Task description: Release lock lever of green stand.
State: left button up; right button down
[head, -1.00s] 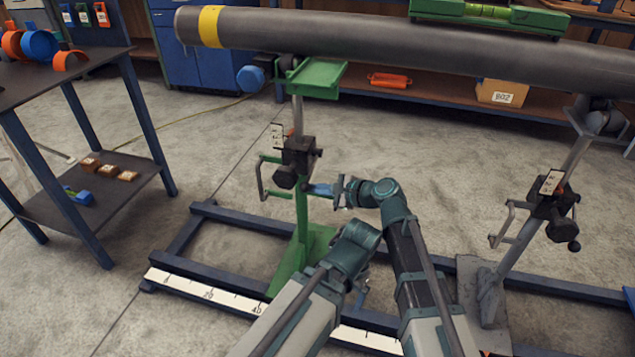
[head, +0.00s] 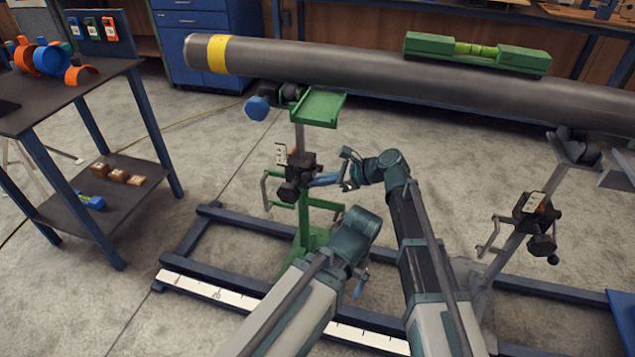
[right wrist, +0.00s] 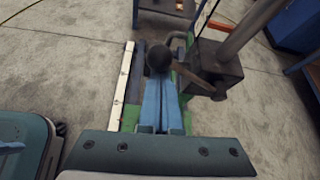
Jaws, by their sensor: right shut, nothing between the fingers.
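The green stand (head: 303,215) holds up the left end of the grey pipe (head: 380,78). Its black clamp block (head: 300,165) sits midway up the post. In the right wrist view, a dark lock lever (right wrist: 192,77) runs from the block to a round black knob (right wrist: 158,58). My right gripper (head: 318,181) is shut and empty, its blue fingers beside the block's right side. In the right wrist view, the fingertips (right wrist: 162,82) are at the knob; I cannot tell whether they touch it. My left gripper (head: 361,284) hangs low in front, mostly hidden by its own wrist.
A grey stand (head: 520,235) supports the pipe at right. A green level (head: 477,53) lies on the pipe. Blue floor rails (head: 215,235) and a white scale (head: 225,298) surround the stand's foot. A shelf table (head: 115,70) stands left, with open floor between.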

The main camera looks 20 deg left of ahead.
jog(key=shift+r, duration=0.15)
dwell(0.5)
notch_tip(320, 180, down, 4)
jog(key=b, duration=0.4)
jog(key=w+p+v, duration=0.1)
jog(key=p+v, duration=0.4)
jog(key=v, duration=0.5)
jog(key=shift+s+d, duration=0.2)
jog(key=shift+d, duration=0.2)
